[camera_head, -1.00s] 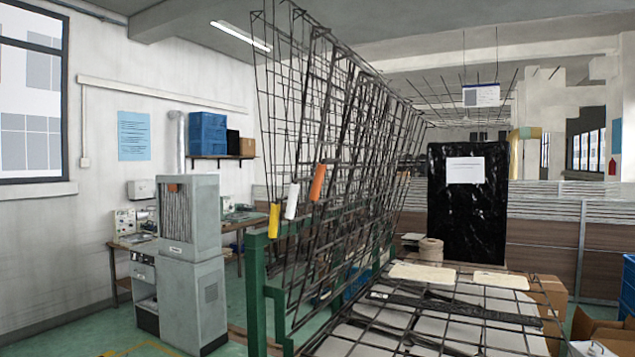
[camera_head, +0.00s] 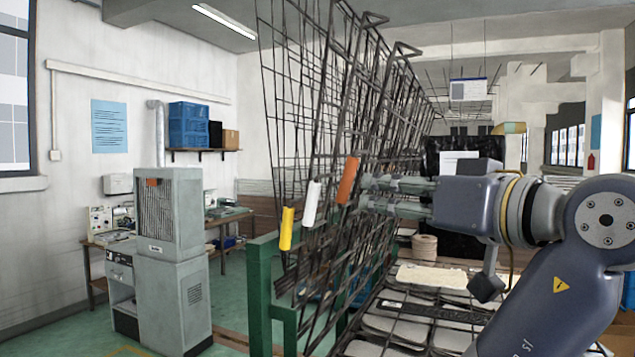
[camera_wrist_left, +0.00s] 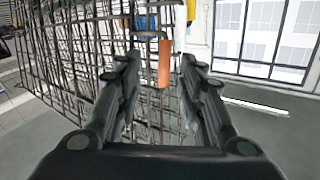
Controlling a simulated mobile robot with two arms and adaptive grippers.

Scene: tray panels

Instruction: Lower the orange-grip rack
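The orange grip (camera_head: 348,180) is on the rightmost of three gripped wire racks, which lean steeply upright in the green stand (camera_head: 260,295). The white grip (camera_head: 312,204) and yellow grip (camera_head: 287,228) are to its left. My left gripper (camera_head: 366,194) is just right of the orange grip, its two fingers apart. In the left wrist view the orange grip (camera_wrist_left: 165,63) shows between the open fingertips (camera_wrist_left: 158,60), with no clear contact. The yellow grip (camera_wrist_left: 191,10) is behind it. My right gripper is in neither view.
A flat wire rack with pale panels (camera_head: 430,275) lies low at the right, under my arm. A grey cabinet (camera_head: 175,235) stands left of the racks. A black-wrapped stack (camera_head: 432,155) is behind my arm. Green floor is open between cabinet and stand.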

